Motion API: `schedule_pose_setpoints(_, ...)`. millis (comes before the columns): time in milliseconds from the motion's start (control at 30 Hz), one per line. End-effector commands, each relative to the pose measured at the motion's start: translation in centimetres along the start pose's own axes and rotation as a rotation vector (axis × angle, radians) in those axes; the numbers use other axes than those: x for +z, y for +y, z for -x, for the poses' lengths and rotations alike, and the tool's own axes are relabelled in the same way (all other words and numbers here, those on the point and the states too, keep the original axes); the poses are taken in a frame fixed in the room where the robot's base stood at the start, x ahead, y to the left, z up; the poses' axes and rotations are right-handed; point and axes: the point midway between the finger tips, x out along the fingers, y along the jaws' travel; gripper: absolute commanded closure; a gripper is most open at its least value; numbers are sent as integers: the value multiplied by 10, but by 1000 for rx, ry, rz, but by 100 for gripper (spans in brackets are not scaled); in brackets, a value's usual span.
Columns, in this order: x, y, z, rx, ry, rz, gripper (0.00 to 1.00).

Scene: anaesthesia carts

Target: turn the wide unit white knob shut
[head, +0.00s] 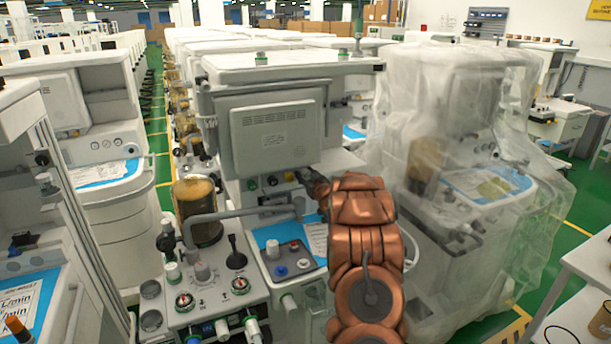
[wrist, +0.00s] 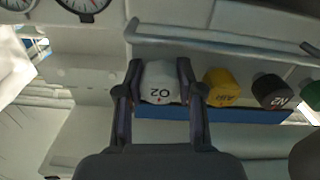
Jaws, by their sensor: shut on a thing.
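The white knob (wrist: 160,84), marked O2 and upside down in the wrist view, sits at the end of a row of knobs. My gripper (wrist: 160,92) has one finger on each side of it and is shut on it. In the head view my gripper (head: 304,178) reaches the front of the wide unit (head: 228,165), just below its grey panel. The white knob is largely hidden there by the gripper and hard to make out.
Beside the white knob are a yellow knob (wrist: 221,87), a black knob (wrist: 271,91) and a green knob (wrist: 313,93). A rail (wrist: 240,53) runs along the row. A plastic-covered cart (head: 455,130) stands close on the right.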

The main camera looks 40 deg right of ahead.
Motion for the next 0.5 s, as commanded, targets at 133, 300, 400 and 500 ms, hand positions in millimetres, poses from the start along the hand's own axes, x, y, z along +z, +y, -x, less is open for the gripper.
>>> schedule_pose_setpoints(133, 0, 1, 0, 2, 1, -1, 55)
schedule_pose_setpoints(300, 0, 1, 0, 1, 1, 0, 38)
schedule_pose_setpoints(400, 0, 0, 0, 1, 1, 0, 38)
schedule_pose_setpoints(500, 0, 0, 0, 0, 0, 0, 38)
